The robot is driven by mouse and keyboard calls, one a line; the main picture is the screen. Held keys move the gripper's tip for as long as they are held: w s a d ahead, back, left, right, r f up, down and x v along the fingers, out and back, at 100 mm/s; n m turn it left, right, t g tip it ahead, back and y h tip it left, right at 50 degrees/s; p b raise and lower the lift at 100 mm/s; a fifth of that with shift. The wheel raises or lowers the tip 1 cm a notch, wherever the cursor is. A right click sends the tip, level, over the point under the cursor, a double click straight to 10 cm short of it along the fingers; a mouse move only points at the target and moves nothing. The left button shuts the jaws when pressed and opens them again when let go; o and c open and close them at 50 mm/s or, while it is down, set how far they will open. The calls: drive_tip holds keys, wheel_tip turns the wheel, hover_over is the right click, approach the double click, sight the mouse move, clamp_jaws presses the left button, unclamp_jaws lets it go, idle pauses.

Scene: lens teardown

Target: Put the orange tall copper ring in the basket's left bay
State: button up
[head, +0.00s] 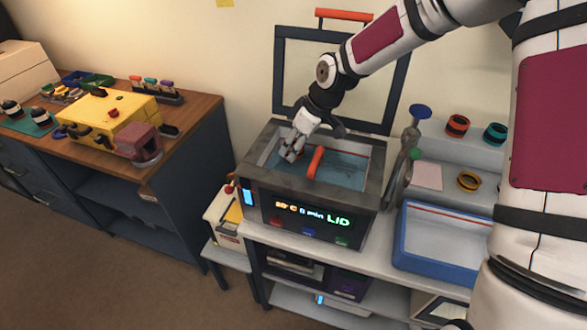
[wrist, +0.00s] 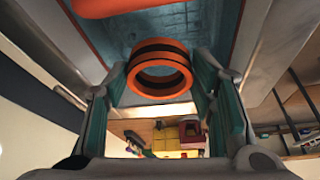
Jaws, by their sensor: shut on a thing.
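My gripper (head: 291,154) is over the left part of the open tank of the cleaner (head: 318,222). In the wrist view its two fingers (wrist: 160,85) are shut on an orange ring (wrist: 160,53) with a dark band, one finger on each side. The ring's opening faces the wrist camera. In the head view the held ring cannot be made out behind the gripper. The basket's orange bar (head: 315,163) stands in the tank just right of the gripper; it also shows at the top of the wrist view (wrist: 108,7). The basket's bays are mostly hidden.
The cleaner's lid (head: 283,75) stands open behind the tank. A shelf at right holds another orange ring (head: 457,125), a teal ring (head: 495,133) and a yellow ring (head: 468,181). A blue-rimmed tray (head: 402,235) is right of the cleaner. A cluttered wooden desk (head: 190,115) stands at left.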

wheel_tip(320, 180, down, 8)
drive_tip(key=shift+s+f+p, duration=0.1)
drive_tip(key=shift+p, duration=0.3)
drive_tip(key=shift+f, duration=0.1)
drive_tip(key=o, duration=1.3)
drive_tip(key=v, duration=1.2)
drive_tip(key=shift+d+r, duration=0.1)
drive_tip(key=shift+r, duration=0.2)
drive_tip(key=s+d+r+m+t+h, duration=0.1)
drive_tip(key=s+d+r+m, duration=0.2)
drive_tip(key=s+r, duration=0.4)
drive_tip(key=s+d+r+m+t+h, duration=0.1)
drive_tip(key=s+d+r+m, duration=0.3)
drive_tip(key=s+r, duration=0.3)
drive_tip(key=s+d+r+m+t+h, duration=0.1)
drive_tip(key=s+d+r+m, duration=0.2)
drive_tip(key=s+r, duration=0.4)
drive_tip(key=shift+s+d+m+h, duration=0.2)
drive_tip(key=shift+s+m, duration=0.1)
drive_tip(key=shift+s, duration=1.9)
drive_tip(key=shift+s+d+m+h, duration=0.1)
drive_tip(key=shift+s+m+h, duration=0.15)
drive_tip(key=shift+s, duration=1.9)
